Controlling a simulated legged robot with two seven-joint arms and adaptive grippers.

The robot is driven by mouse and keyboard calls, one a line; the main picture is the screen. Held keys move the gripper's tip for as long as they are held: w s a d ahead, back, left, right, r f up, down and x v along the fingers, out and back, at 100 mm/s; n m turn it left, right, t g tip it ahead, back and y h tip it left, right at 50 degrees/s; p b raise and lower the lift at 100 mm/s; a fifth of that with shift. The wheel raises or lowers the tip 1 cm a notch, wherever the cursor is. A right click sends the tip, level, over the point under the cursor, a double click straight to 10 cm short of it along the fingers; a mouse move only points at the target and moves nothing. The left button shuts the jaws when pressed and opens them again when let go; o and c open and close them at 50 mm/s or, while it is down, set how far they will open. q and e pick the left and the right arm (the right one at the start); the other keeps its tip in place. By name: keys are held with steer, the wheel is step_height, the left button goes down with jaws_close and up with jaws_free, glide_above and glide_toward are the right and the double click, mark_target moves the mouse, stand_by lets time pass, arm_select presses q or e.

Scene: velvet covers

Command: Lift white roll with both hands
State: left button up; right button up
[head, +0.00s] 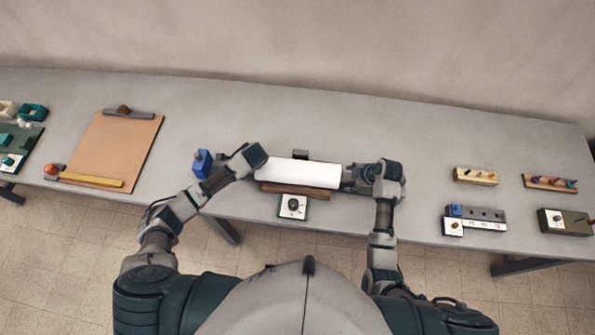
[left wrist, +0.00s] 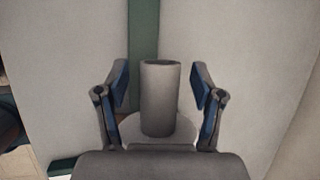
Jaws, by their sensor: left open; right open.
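The white roll (head: 303,172) lies roughly level near the front edge of the table in the head view, above a brown wooden bar (head: 294,191). My left gripper (head: 258,157) is at the roll's left end; its fingers are hard to make out there. In the left wrist view my left gripper (left wrist: 161,82) is open, its blue-padded fingers on either side of a grey cylinder (left wrist: 160,98). I cannot tell whether that is part of the roll. My right gripper (head: 350,178) is open at the roll's right end, where contact is unclear.
A blue block (head: 202,163) stands left of my left gripper. A white-topped box with a dark knob (head: 293,206) sits in front of the roll. A clipboard (head: 112,150) lies left. Several peg boards, including a pale one (head: 476,175), lie right.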

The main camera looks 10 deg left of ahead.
arm_select(q)
steer(key=shift+a+f, duration=0.1)
steer(key=shift+f, duration=0.2)
arm_select(e)
steer(key=shift+a+f, duration=0.1)
steer(key=shift+f, duration=0.2)
arm_select(q)
steer(key=shift+c, duration=0.3)
arm_select(e)
steer(key=shift+c, duration=0.3)
arm_select(q)
jaws_close()
arm_select(e)
jaws_close()
arm_select(q)
steer(key=shift+w+r, duration=0.1)
arm_select(e)
steer(key=shift+w, duration=0.1)
